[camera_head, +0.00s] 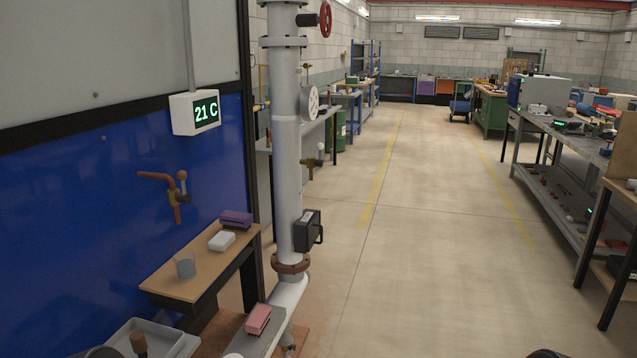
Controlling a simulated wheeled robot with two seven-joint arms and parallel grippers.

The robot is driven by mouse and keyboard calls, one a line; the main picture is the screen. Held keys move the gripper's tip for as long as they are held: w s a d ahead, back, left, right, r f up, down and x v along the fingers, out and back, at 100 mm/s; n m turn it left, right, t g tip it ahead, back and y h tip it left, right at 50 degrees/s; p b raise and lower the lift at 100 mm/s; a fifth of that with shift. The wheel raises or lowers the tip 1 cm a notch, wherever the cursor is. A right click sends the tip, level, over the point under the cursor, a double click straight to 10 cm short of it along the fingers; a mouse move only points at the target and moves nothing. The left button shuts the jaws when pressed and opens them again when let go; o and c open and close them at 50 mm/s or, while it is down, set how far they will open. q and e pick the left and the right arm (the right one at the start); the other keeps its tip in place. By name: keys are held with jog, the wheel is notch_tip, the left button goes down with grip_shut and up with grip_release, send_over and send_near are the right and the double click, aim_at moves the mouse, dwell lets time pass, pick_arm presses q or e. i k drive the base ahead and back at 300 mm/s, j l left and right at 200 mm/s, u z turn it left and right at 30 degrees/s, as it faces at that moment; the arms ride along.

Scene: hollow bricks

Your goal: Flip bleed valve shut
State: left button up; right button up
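A brass valve (174,198) on a bent copper pipe (155,177) is mounted on the blue wall panel at left. Its short lever points up and ends in a grey knob (182,175). A second small brass valve (310,163) sticks out from the right side of the tall grey pipe (286,150), also with an upright grey-knobbed handle (320,152). No label shows which one is the bleed valve. Neither gripper can be made out; only dark rounded shapes, possibly parts of my arms, show at the bottom edge.
A wooden shelf (180,285) below the copper pipe holds a grey cup (185,267), a white block (222,241) and a purple block (236,219). The grey pipe carries a black box (307,230) and a gauge (309,103). The floor (430,250) at centre right is clear.

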aim_at(318, 162)
jog(key=i+l+z, duration=0.2)
jog(key=i+l, duration=0.15)
jog(key=i, duration=0.4)
jog(key=i+l+z, duration=0.15)
jog(key=i, duration=0.65)
jog(key=i+l+z, duration=0.2)
jog(key=i, duration=0.6)
